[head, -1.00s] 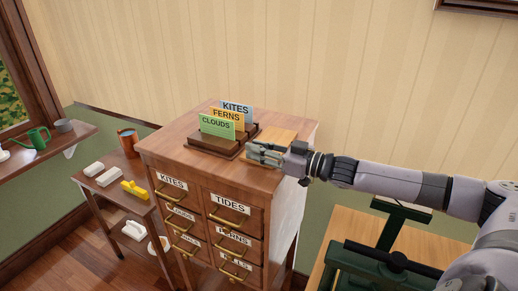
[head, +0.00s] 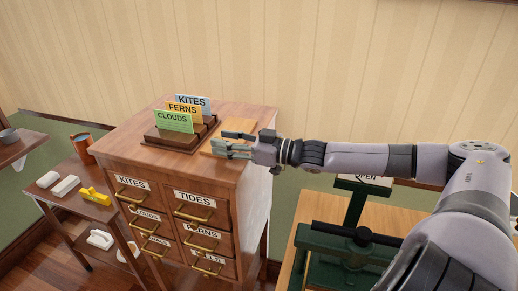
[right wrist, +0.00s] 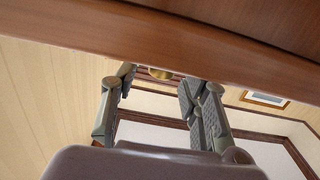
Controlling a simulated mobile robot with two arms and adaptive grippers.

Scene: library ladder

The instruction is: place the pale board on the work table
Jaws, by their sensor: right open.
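The pale board (head: 246,125) is a thin light-wood piece on top of the brown drawer cabinet (head: 244,111), beside the card holder. My right gripper (head: 228,142) reaches in from the right at the board, with its fingers apart and partly covering it. I cannot tell whether the fingers touch the board. The right wrist view shows the open fingers (right wrist: 158,100) below a brown wooden surface; the board cannot be made out there. The work table (head: 398,218) has a tan top and stands to the right of the cabinet, partly hidden by my arm. My left gripper is not in view.
A dark wooden holder (head: 172,146) with several labelled cards stands left of the board. A green press (head: 335,245) occupies part of the work table. A side table (head: 57,205) with small blocks and a copper pot (head: 82,146) stands at left.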

